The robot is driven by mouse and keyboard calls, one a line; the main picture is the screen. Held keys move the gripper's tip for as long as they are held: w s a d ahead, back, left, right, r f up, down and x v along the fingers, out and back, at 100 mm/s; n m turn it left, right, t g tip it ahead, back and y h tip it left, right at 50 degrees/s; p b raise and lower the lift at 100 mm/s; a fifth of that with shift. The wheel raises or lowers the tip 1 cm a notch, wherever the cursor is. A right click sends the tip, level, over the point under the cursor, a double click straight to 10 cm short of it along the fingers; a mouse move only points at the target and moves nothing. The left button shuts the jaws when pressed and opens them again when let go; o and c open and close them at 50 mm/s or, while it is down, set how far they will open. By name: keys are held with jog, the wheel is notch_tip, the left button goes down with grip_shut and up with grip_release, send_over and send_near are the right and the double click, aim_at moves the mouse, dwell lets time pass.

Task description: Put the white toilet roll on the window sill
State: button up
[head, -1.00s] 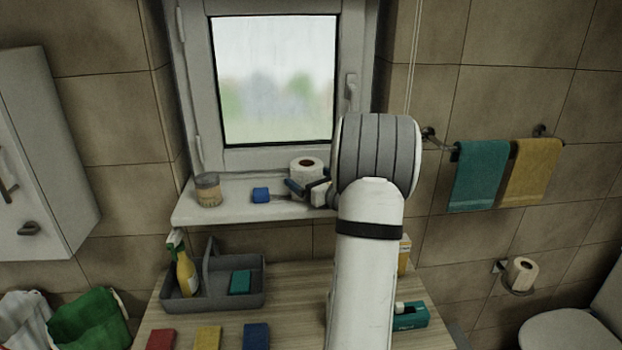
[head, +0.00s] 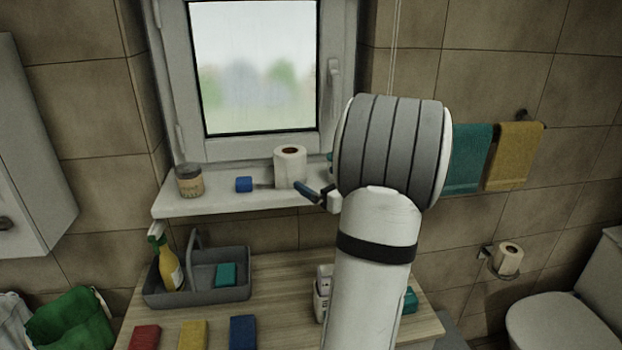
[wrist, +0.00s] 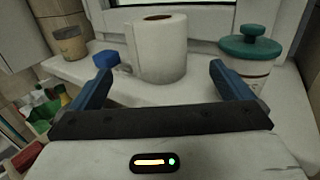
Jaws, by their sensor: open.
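The white toilet roll (head: 290,167) stands upright on the white window sill (head: 225,201), under the window. It also stands upright in the wrist view (wrist: 157,48), just beyond and between the fingers. My gripper (head: 318,190) is at the front edge of the sill, in front of the roll and apart from it. In the wrist view my gripper (wrist: 158,84) has its two blue fingers spread wide with nothing between them. My arm hides the right end of the sill in the head view.
On the sill are a jar (head: 190,181), a blue block (head: 244,184) and a teal-lidded container (wrist: 248,55), right of the roll. Below, a counter (head: 275,290) holds a grey caddy (head: 200,291) and several coloured blocks. Another roll (head: 508,259) hangs on the right wall.

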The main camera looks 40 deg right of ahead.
jog(key=s+a+f+n+g+y, duration=0.1)
jog(key=a+n+g+y, duration=0.35)
jog(key=a+n, duration=0.65)
jog(key=s+a+f+n+g+y, duration=0.1)
jog(key=a+n+g+y, duration=0.35)
jog(key=a, duration=1.35)
jog(key=s+a+f+n+g+h, duration=0.1)
jog(key=s+a+n+g+h, duration=0.1)
jog(key=s+n, duration=0.5)
jog(key=s+a+f+n+g+h, duration=0.1)
jog(key=s+a+n+g+h, duration=0.2)
jog(key=n, duration=1)
jog(key=s+a+h, duration=0.2)
jog(key=s+h, duration=0.2)
jog(key=s, duration=0.1)
jog(key=shift+s+f+n+g, duration=0.15)
jog(key=shift+f+n+g, duration=0.15)
jog(key=shift+f+n, duration=0.05)
